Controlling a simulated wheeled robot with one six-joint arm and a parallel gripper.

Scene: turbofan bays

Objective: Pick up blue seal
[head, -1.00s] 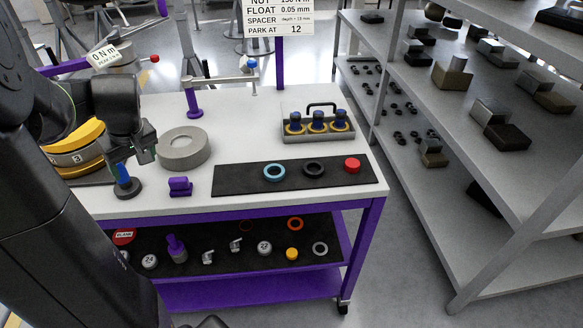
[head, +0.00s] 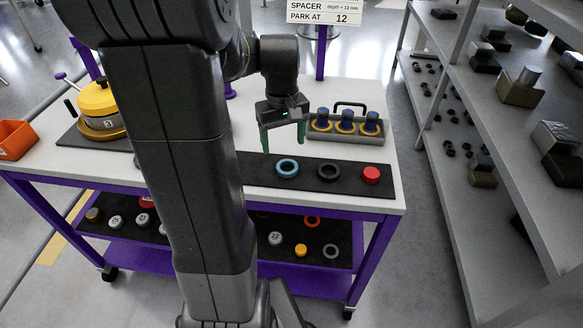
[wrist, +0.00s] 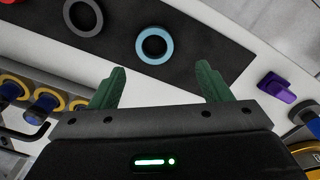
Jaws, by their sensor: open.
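The blue seal (head: 287,167) is a light-blue ring lying flat on the black mat (head: 257,171) on the white cart top. It also shows in the wrist view (wrist: 139,46), ahead of the fingers and roughly between their lines. My gripper (head: 283,146) has green fingers spread apart and empty. It is above the cart top, near the back side of the mat and close to the blue seal in the picture. In the wrist view my gripper (wrist: 162,85) has nothing between its fingers.
A dark ring (head: 329,171) and a red cap (head: 371,175) lie to the right on the mat. A grey tray (head: 345,140) with several blue-and-yellow parts stands behind. A purple block (wrist: 277,87) shows in the wrist view. Shelving (head: 470,150) stands at right.

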